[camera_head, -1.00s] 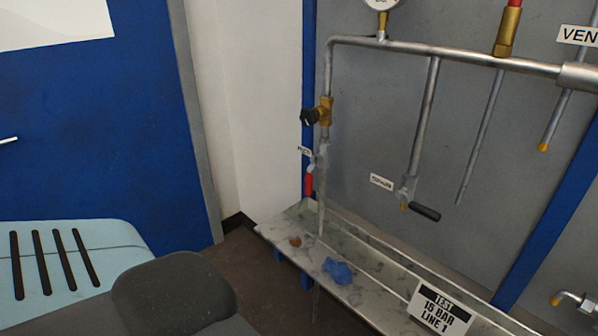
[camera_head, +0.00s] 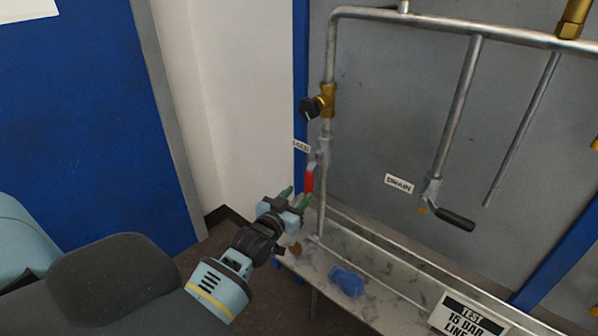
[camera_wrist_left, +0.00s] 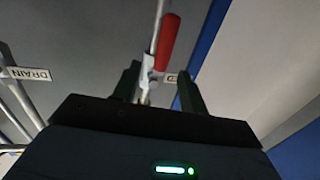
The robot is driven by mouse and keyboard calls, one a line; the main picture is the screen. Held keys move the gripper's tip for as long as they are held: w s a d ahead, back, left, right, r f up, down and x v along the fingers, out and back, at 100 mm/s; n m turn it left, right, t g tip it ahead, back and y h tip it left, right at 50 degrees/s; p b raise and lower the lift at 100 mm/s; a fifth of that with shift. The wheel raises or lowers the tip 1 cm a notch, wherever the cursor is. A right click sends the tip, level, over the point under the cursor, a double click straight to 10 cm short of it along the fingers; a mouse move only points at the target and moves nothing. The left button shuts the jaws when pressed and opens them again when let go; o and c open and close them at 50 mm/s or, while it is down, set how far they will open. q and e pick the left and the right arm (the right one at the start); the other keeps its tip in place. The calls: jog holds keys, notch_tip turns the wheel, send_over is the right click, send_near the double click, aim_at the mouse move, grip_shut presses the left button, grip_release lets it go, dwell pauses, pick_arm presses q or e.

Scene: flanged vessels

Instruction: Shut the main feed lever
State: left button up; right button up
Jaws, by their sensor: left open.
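The main feed lever has a red handle (camera_head: 309,181) on the left vertical pipe, below a brass valve with a black knob (camera_head: 318,103). The handle hangs down, roughly along the pipe. My left gripper (camera_head: 293,196) is open, just below and left of the handle in the head view, with nothing in it. In the left wrist view the red handle (camera_wrist_left: 167,42) and its metal valve body (camera_wrist_left: 147,75) show between and beyond the two fingers (camera_wrist_left: 160,85). I cannot tell whether a finger touches the lever. My right gripper is not in view.
A drain valve with a black lever (camera_head: 455,219) hangs to the right, by a DRAIN label (camera_head: 398,184). A white wall stands left of the pipe.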

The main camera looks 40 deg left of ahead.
aim_at(307, 180)
pick_arm(q)
jog(key=shift+w+a+r, duration=0.3)
jog(key=shift+r, duration=0.1)
jog(key=shift+w+r, duration=0.1)
jog(key=shift+w, duration=0.2)
jog(key=shift+w+a, duration=0.2)
jog(key=shift+w, duration=1.55)
jog(key=shift+w+a, duration=0.2)
jog(key=shift+w, duration=1.55)
grip_shut()
